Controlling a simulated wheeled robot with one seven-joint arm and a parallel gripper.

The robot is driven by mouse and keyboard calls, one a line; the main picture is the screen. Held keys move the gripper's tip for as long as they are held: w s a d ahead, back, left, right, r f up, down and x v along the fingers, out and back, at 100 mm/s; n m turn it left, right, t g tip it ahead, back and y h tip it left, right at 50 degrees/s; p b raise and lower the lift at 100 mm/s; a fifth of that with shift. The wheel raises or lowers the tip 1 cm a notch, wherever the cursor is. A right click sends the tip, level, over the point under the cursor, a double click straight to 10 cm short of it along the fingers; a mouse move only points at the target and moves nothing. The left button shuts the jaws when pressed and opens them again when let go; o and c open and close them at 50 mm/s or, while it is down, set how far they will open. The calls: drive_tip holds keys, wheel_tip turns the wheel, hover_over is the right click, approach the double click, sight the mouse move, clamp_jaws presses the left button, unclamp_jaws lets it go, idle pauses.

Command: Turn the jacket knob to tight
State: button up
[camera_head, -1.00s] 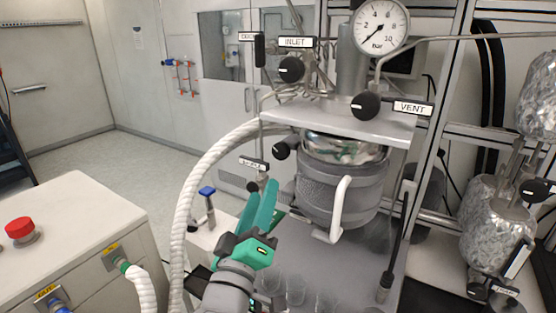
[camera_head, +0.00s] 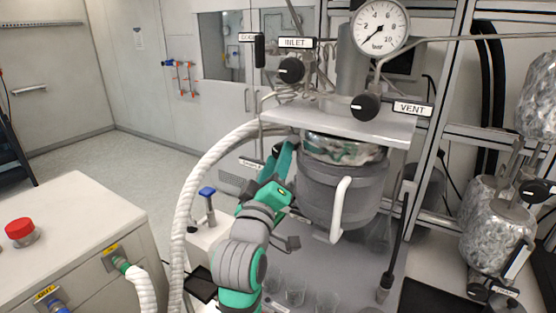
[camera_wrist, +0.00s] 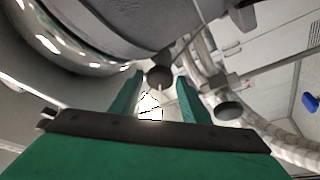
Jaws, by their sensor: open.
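My gripper (camera_head: 283,156) is open, its green fingers reaching up beside the left side of the grey jacketed vessel (camera_head: 325,190). In the wrist view a round black knob (camera_wrist: 159,76) shows between the two fingertips, with a finger on each side and no clear contact. In the head view the fingers mostly hide this knob. A second black knob (camera_wrist: 228,107) lies outside the fingers, to the right in the wrist view. The knob's pointer mark and the small label (camera_head: 251,163) by the fingers are not readable.
Above are the INLET knob (camera_head: 291,70), the VENT knob (camera_head: 365,106) and a pressure gauge (camera_head: 380,26). A white braided hose (camera_head: 190,190) curves left of my arm. A white vessel handle (camera_head: 341,205) stands to the right. Several glass beakers (camera_head: 296,290) stand below.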

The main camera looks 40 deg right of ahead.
drive_tip(key=c, duration=0.8)
drive_tip(key=shift+w+m+h, duration=0.15)
drive_tip(key=shift+m+h, duration=0.15)
drive_tip(key=shift+m, duration=0.7)
drive_tip(key=o, duration=0.8)
drive_tip(key=v, duration=1.1)
drive_tip(key=shift+w, duration=0.1)
